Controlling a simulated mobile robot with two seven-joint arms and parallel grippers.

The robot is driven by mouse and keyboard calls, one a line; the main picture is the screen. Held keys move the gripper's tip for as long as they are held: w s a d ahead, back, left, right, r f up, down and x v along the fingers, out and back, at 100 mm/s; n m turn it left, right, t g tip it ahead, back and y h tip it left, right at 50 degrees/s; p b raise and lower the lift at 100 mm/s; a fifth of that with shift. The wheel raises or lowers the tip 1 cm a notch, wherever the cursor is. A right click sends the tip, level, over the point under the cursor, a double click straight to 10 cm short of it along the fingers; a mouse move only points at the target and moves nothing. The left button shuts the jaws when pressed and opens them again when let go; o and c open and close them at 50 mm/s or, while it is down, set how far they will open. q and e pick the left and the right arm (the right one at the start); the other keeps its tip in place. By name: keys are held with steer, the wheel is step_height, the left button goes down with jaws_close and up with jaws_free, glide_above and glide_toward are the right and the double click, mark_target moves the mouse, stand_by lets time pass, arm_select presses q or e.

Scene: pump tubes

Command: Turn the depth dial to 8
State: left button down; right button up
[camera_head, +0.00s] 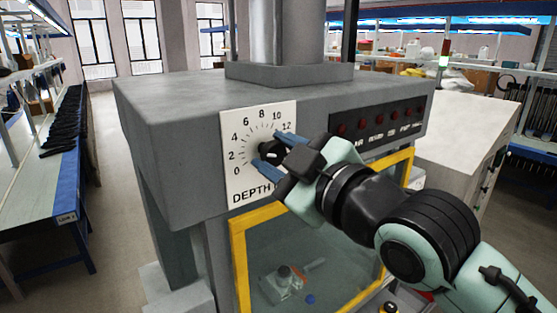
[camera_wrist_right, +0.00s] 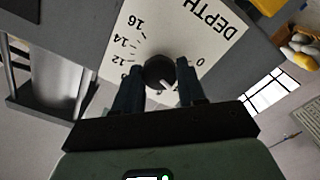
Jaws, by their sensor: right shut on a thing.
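The depth dial's white plate (camera_head: 247,120) is on the upper front of the grey machine, with numbers from 0 up and the word DEPTH. Its black knob (camera_head: 268,149) sits between the blue fingers of my right gripper (camera_head: 272,151), which is shut on it. In the right wrist view the knob (camera_wrist_right: 158,71) shows between the two fingers. Its white pointer mark aims down and right there, seemingly around 4, though the numbers on that side are hidden. In the head view my gripper covers the right part of the scale. My left gripper is not in view.
A blue-edged bench (camera_head: 68,178) stands at left, with open floor between.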

steer(key=m, duration=0.3)
steer(key=shift+f+b, duration=0.1)
steer(key=shift+b, duration=0.2)
steer(key=m, duration=0.3)
steer(key=shift+m, duration=0.3)
steer(key=m, duration=0.3)
steer(key=shift+w+m+b, duration=0.1)
steer(key=shift+m+b, duration=0.2)
steer(key=shift+b, duration=0.05)
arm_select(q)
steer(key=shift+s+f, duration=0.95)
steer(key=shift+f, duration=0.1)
arm_select(e)
steer(key=shift+d+m, duration=0.1)
steer(key=shift+m, duration=1.8)
steer(key=o, duration=1)
steer(key=shift+o, duration=0.2)
